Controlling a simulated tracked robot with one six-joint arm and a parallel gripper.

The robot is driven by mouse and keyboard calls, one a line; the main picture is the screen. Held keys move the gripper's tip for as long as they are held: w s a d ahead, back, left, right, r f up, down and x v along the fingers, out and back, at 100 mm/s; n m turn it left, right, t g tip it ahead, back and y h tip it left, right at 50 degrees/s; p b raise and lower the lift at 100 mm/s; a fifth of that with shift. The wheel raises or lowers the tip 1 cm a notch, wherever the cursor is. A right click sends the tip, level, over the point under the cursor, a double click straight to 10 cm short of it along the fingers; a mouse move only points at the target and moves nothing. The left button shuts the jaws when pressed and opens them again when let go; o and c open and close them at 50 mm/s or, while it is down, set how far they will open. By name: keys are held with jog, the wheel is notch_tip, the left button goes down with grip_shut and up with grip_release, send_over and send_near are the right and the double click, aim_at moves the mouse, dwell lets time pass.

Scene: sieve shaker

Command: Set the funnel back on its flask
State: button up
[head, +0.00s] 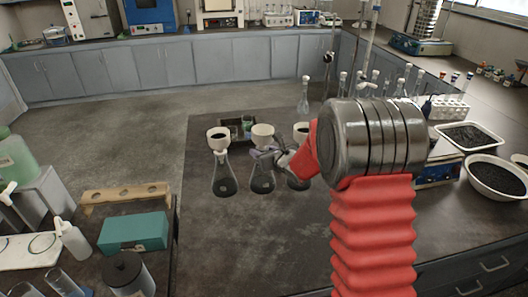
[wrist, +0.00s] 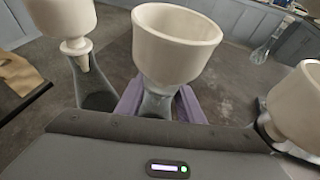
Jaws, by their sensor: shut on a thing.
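A white funnel (head: 262,130) is at the middle of a row of three, above the middle conical flask (head: 262,182) with dark contents. My gripper (head: 266,153) is just under the funnel's cup, shut on the funnel. In the wrist view the funnel (wrist: 177,45) is upright, with a purple finger pad on each side low down. Glass of the flask (wrist: 156,104) shows beneath it between the pads. I cannot tell whether the stem is inside the flask's neck.
A flask with a funnel (head: 218,138) stands close on the left, and another funnel (head: 301,131) sits on a flask close on the right. A small dark tray (head: 236,122) lies behind. The bench (head: 235,245) in front of the row is clear.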

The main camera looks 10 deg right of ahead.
dwell(0.7)
jog(key=o, duration=1.2)
jog(key=shift+f, duration=0.1)
jog(key=shift+s, duration=0.1)
jog(key=v, duration=0.8)
dwell(0.7)
jog(key=shift+a, duration=0.1)
